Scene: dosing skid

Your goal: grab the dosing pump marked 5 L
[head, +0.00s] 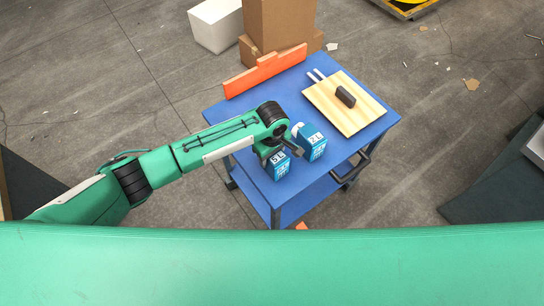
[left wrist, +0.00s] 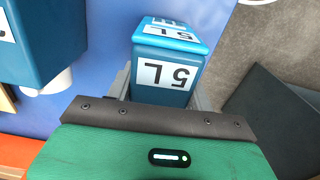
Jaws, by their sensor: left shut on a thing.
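The dosing pump marked 5 L (head: 278,168) is a blue box with white labels near the front edge of the blue table. It also shows in the left wrist view (left wrist: 168,60), with "5 L" on its faces. My left gripper (head: 279,151) is shut on this pump; its fingers are mostly hidden in the left wrist view. A second blue pump (head: 314,146), marked 7 L or 2 L, stands just to the right and is partly seen in the left wrist view (left wrist: 45,40). My right gripper is in neither view.
The blue table (head: 355,157) also holds a wooden board (head: 327,105) with a dark block (head: 345,96) on it. An orange barrier (head: 265,71) lines the back edge. Cardboard boxes (head: 279,25) and a white box (head: 215,24) stand behind on the floor.

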